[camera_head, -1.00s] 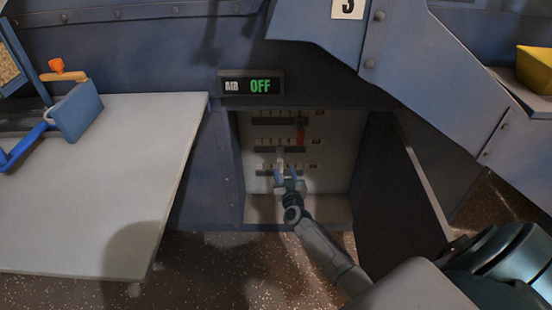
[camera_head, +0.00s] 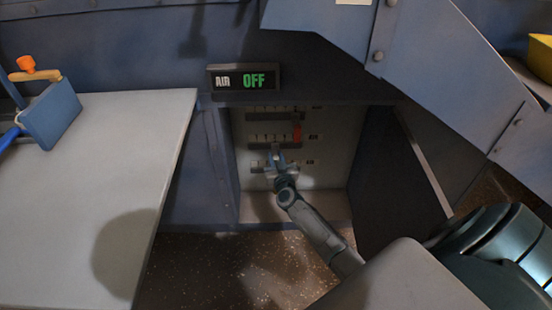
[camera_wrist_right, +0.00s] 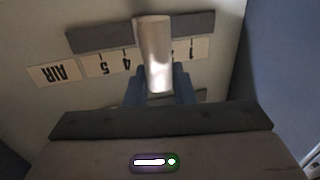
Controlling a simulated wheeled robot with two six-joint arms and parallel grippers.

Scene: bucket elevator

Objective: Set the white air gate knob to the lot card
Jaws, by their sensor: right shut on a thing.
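The white air gate knob (camera_wrist_right: 154,50) is a pale upright piece on a dark slot (camera_wrist_right: 90,34) in the right wrist view. The scale under that slot appears upside down, with an AIR label (camera_wrist_right: 60,74) and the marks 5, 4 and 1 readable; the knob hides the marks between 4 and 1. My right gripper (camera_wrist_right: 156,86) is shut on the knob. In the head view this gripper (camera_head: 278,162) reaches into an open cabinet (camera_head: 326,178) and mostly covers the knob. No lot card can be made out. My left gripper is not in view.
A display (camera_head: 245,80) above the cabinet reads AIR OFF. The dark cabinet door (camera_head: 395,180) stands open at the right. A grey table (camera_head: 90,190) with a blue block (camera_head: 50,113) is at the left.

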